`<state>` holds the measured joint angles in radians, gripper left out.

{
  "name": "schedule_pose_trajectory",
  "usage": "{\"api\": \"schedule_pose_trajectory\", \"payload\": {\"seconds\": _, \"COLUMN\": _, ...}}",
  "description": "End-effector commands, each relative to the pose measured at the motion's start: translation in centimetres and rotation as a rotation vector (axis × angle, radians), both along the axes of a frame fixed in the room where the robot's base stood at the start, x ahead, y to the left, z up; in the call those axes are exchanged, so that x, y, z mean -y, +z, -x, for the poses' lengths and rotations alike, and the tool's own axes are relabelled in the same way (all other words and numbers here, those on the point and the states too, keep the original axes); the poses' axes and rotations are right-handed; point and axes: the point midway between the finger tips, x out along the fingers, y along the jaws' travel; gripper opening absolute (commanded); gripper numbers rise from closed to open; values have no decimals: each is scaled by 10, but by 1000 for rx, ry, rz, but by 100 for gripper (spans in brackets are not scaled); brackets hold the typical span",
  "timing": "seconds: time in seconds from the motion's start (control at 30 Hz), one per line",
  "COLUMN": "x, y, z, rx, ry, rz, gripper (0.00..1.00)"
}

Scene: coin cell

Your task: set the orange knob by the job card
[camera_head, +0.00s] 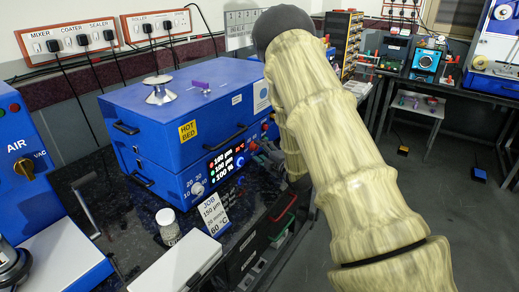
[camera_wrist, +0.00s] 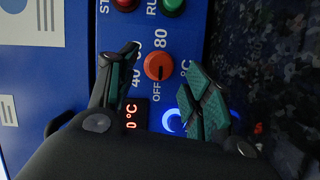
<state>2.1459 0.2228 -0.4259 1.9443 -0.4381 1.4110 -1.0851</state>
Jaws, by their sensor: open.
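The orange knob (camera_wrist: 159,66) is on the blue front panel of the hot bed coater (camera_head: 180,110). Its dark pointer line appears to face the OFF mark. Marks 40, 60 and 80 °C stand around it, partly covered by a finger. My gripper (camera_wrist: 161,62) is open, with one finger on each side of the knob; I cannot tell whether they touch it. In the head view my arm hides the knob and most of the gripper. The job card (camera_head: 213,214) stands in front of the machine and reads 150 µm, 26 mm/s, 60 °C.
A red button (camera_wrist: 125,4) and a green button (camera_wrist: 172,6) sit beyond the knob. A lit display (camera_head: 228,162) is on the machine front. A small jar (camera_head: 168,227) and a white box (camera_head: 178,263) stand on the dark bench near the card.

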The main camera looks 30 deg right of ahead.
Motion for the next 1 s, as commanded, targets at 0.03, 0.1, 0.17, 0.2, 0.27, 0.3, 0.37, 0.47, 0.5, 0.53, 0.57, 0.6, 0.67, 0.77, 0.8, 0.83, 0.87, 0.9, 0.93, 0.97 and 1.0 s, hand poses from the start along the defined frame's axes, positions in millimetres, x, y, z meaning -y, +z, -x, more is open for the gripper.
{"api": "schedule_pose_trajectory", "payload": {"seconds": 0.03, "x": 0, "y": 0, "z": -6, "rx": 0, "ry": 1, "rz": 0, "gripper": 50}}
{"api": "schedule_pose_trajectory", "payload": {"seconds": 0.1, "x": 0, "y": 0, "z": -12, "rx": 1, "ry": 1, "rz": 0, "gripper": 50}}
{"api": "schedule_pose_trajectory", "payload": {"seconds": 0.17, "x": 0, "y": -1, "z": -16, "rx": 0, "ry": 0, "rz": -1, "gripper": 50}}
{"api": "schedule_pose_trajectory", "payload": {"seconds": 0.2, "x": 0, "y": -2, "z": -17, "rx": 0, "ry": -1, "rz": -1, "gripper": 50}}
{"api": "schedule_pose_trajectory", "payload": {"seconds": 0.27, "x": 1, "y": -2, "z": -19, "rx": 0, "ry": -2, "rz": -1, "gripper": 50}}
{"api": "schedule_pose_trajectory", "payload": {"seconds": 0.3, "x": 2, "y": -2, "z": -19, "rx": -1, "ry": -3, "rz": -1, "gripper": 50}}
{"api": "schedule_pose_trajectory", "payload": {"seconds": 0.37, "x": 2, "y": -2, "z": -20, "rx": -1, "ry": -3, "rz": -1, "gripper": 50}}
{"api": "schedule_pose_trajectory", "payload": {"seconds": 0.47, "x": 2, "y": -2, "z": -20, "rx": -1, "ry": -3, "rz": -1, "gripper": 50}}
{"api": "schedule_pose_trajectory", "payload": {"seconds": 0.5, "x": 2, "y": -2, "z": -20, "rx": -1, "ry": -3, "rz": -1, "gripper": 50}}
{"api": "schedule_pose_trajectory", "payload": {"seconds": 0.53, "x": 2, "y": -2, "z": -20, "rx": -1, "ry": -3, "rz": -1, "gripper": 50}}
{"api": "schedule_pose_trajectory", "payload": {"seconds": 0.57, "x": 2, "y": -2, "z": -20, "rx": -1, "ry": -3, "rz": -1, "gripper": 50}}
{"api": "schedule_pose_trajectory", "payload": {"seconds": 0.6, "x": 2, "y": -2, "z": -20, "rx": -1, "ry": -3, "rz": -1, "gripper": 43}}
{"api": "schedule_pose_trajectory", "payload": {"seconds": 0.67, "x": 2, "y": -2, "z": -20, "rx": -1, "ry": -3, "rz": -1, "gripper": 32}}
{"api": "schedule_pose_trajectory", "payload": {"seconds": 0.77, "x": 2, "y": -2, "z": -20, "rx": -1, "ry": -3, "rz": -1, "gripper": 14}}
{"api": "schedule_pose_trajectory", "payload": {"seconds": 0.8, "x": 2, "y": -2, "z": -20, "rx": -1, "ry": -3, "rz": -1, "gripper": 7}}
{"api": "schedule_pose_trajectory", "payload": {"seconds": 0.83, "x": 2, "y": -2, "z": -20, "rx": -1, "ry": -3, "rz": -1, "gripper": 4}}
{"api": "schedule_pose_trajectory", "payload": {"seconds": 0.87, "x": 2, "y": -2, "z": -20, "rx": -1, "ry": -3, "rz": -1, "gripper": 4}}
{"api": "schedule_pose_trajectory", "payload": {"seconds": 0.9, "x": 2, "y": -2, "z": -20, "rx": -1, "ry": -3, "rz": -1, "gripper": 4}}
{"api": "schedule_pose_trajectory", "payload": {"seconds": 0.93, "x": 2, "y": -2, "z": -20, "rx": -1, "ry": -3, "rz": -2, "gripper": 4}}
{"api": "schedule_pose_trajectory", "payload": {"seconds": 0.97, "x": 2, "y": -2, "z": -20, "rx": -2, "ry": -3, "rz": -3, "gripper": 4}}
{"api": "schedule_pose_trajectory", "payload": {"seconds": 1.0, "x": 2, "y": -2, "z": -20, "rx": -3, "ry": -3, "rz": -5, "gripper": 4}}
